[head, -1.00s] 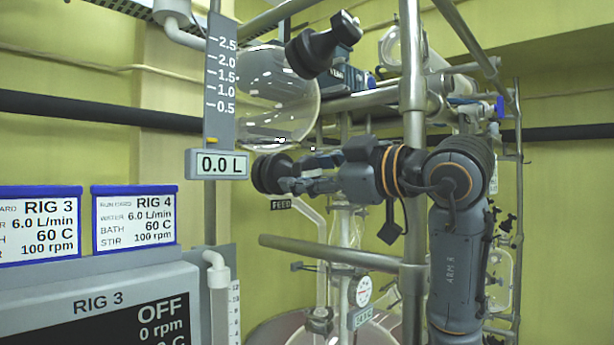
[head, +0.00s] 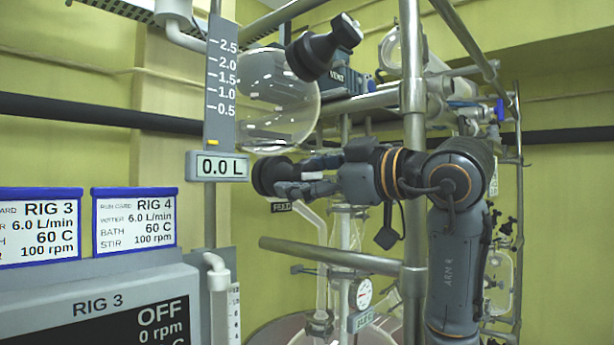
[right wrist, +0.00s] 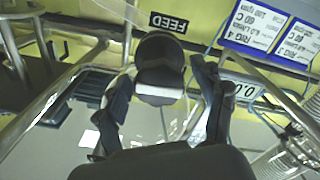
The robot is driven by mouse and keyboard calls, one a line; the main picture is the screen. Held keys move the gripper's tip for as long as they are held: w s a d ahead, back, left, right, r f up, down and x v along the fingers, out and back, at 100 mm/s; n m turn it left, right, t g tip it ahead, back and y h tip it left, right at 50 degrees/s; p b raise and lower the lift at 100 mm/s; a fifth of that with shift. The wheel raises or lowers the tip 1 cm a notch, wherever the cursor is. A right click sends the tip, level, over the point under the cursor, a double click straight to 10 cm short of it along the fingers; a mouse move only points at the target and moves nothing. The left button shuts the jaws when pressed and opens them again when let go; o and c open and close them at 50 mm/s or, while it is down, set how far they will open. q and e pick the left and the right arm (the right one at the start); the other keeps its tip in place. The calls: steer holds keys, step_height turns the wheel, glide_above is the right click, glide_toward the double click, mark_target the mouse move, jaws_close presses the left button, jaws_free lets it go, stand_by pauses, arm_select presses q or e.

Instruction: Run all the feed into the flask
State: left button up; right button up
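A black round knob (head: 268,176) sits above the FEED label (head: 281,207); it also shows in the right wrist view (right wrist: 159,55), with a white bar across its near end. My right gripper (head: 298,176) is at this knob. In the right wrist view its fingers (right wrist: 160,88) are spread on either side of the knob, with gaps visible; contact is not clear. A clear round glass vessel (head: 275,110) hangs above, with no liquid I can make out. The level display (head: 222,166) reads 0.0 L. A glass vessel at the bottom (head: 290,330) is mostly cut off. My left gripper is out of view.
A second black knob (head: 313,55) with a VENT label is above my right gripper. Metal frame pipes (head: 413,120) stand close around my right arm. The RIG 3 control panel (head: 100,310) at lower left reads OFF. RIG 3 and RIG 4 cards stand above it.

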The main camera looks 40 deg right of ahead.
steer(key=shift+s, duration=0.1)
steer(key=s, duration=0.7)
steer(key=shift+d, duration=0.3)
steer(key=shift+s, duration=0.15)
stand_by(0.3)
